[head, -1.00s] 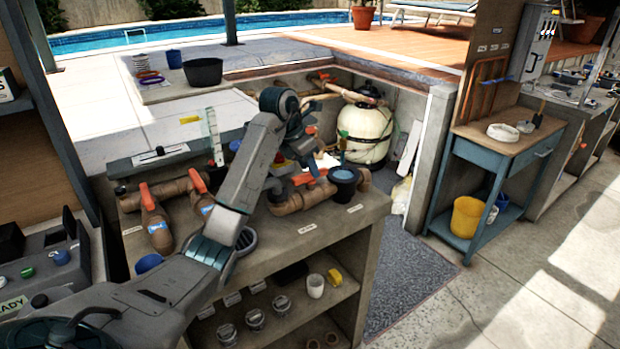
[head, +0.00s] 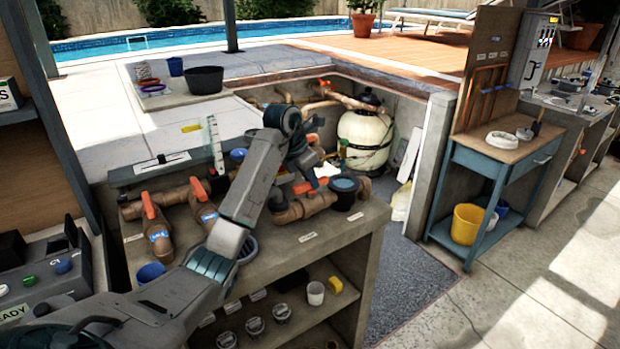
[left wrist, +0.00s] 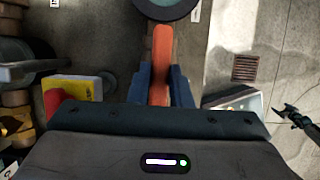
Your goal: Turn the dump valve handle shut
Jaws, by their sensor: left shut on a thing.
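My left gripper (head: 302,163) is over the right part of the concrete bench top, partly hidden behind its own arm. In the left wrist view its two blue fingers (left wrist: 160,88) are shut on an orange handle (left wrist: 161,62), one on each side. In the head view an orange handle (head: 304,187) shows on the brown pipework (head: 288,212) below this gripper, beside a dark round pot (head: 344,186). The labels are too small to read, and the handle's exact angle to its pipe is hard to tell.
Two more valves with orange handles (head: 148,205) (head: 197,188) stand on the bench to the left. A blue cup (head: 150,272) is near the front. Behind are a pit with a cream filter tank (head: 364,138). A blue side table (head: 508,155) stands right, past open floor.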

